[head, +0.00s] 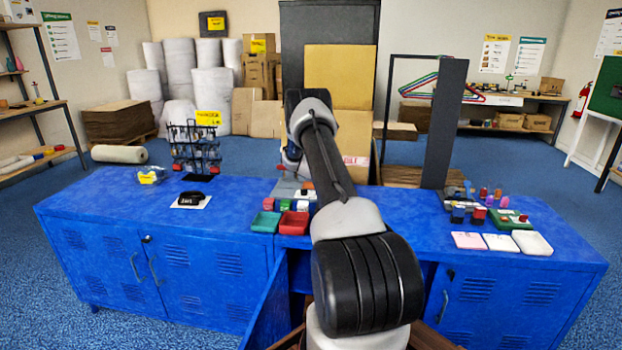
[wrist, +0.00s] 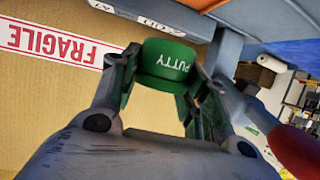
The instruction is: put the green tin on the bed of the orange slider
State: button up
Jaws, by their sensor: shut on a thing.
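The green tin (wrist: 165,58), marked PUTTY, is between the fingers of my gripper (wrist: 166,82) in the wrist view. My gripper is shut on it, with one finger on each side. In the head view my arm hides the gripper and the tin. An orange surface (wrist: 190,6) shows at the top edge of the wrist view, past a grey bar with white labels (wrist: 160,24). I cannot tell whether this is the orange slider, and its bed cannot be made out.
A cardboard surface with FRAGILE tape (wrist: 50,46) fills the left of the wrist view. The blue cabinet top (head: 110,195) holds green (head: 265,222) and red (head: 293,222) trays, a dark rack (head: 195,150) and white pads (head: 500,243). A tall dark post (head: 443,125) stands right of my arm.

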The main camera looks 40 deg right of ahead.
jog(key=shift+a+f, duration=0.1)
jog(key=shift+f, duration=2)
jog(key=shift+f, duration=0.1)
jog(key=shift+f, duration=0.4)
jog(key=shift+f, duration=0.1)
jog(key=o, duration=0.9)
jog(key=shift+c, duration=0.2)
